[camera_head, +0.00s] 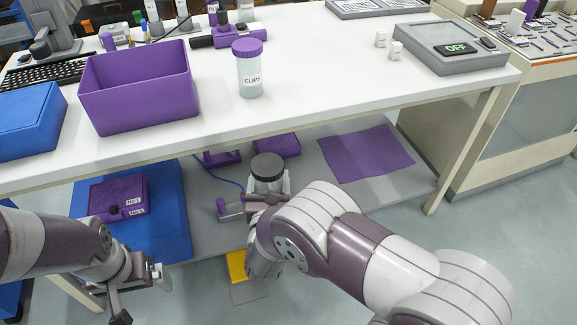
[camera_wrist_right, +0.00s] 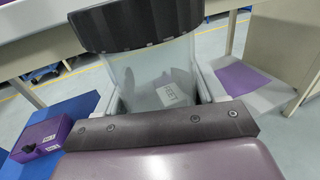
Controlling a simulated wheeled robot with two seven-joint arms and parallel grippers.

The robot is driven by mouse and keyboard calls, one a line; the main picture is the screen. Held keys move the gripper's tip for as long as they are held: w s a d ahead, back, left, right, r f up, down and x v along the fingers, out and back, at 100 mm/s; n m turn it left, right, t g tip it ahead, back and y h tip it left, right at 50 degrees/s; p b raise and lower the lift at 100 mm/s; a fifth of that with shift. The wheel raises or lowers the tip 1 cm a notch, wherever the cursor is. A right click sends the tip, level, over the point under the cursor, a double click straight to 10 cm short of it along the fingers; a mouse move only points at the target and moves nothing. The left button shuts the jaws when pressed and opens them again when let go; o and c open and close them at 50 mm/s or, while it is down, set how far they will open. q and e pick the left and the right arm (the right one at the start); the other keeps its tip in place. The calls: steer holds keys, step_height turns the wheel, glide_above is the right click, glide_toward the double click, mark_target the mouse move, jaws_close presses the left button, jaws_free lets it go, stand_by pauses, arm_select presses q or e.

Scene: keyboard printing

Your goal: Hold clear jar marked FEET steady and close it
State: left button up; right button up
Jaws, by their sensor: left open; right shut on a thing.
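A clear jar (camera_head: 267,183) with a dark ribbed lid (camera_head: 266,166) is held in my right gripper, in front of the table and below its top. In the right wrist view the clear jar (camera_wrist_right: 155,78) stands between the fingers of my right gripper (camera_wrist_right: 157,95), with its dark lid (camera_wrist_right: 135,22) above. Its small label is too blurred to read surely. The lid covers the mouth; I cannot tell whether it is fastened. My left gripper (camera_head: 143,290) is open and empty at the lower left, apart from the jar.
The white table (camera_head: 330,100) holds a purple bin (camera_head: 140,90), a purple-lidded jar marked CLIPS (camera_head: 250,72), a blue box (camera_head: 28,118) and a scale reading OFF (camera_head: 455,48). A lower shelf holds a purple box (camera_head: 118,197) and purple mat (camera_head: 365,153). The table's front edge is close behind the held jar.

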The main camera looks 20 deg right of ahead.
steer(key=s+a, duration=0.2)
steer(key=a, duration=0.9)
steer(key=shift+s+a+r, duration=0.15)
steer(key=shift+a+r, duration=0.05)
steer(key=shift+r, duration=0.1)
jaws_close()
arm_select(q)
step_height(320, 180, up, 7)
steer(key=shift+s+r, duration=0.2)
steer(key=shift+s, duration=0.25)
steer(key=shift+f, duration=0.1)
step_height(320, 180, down, 7)
steer(key=shift+w, duration=0.4)
steer(key=shift+f, duration=0.1)
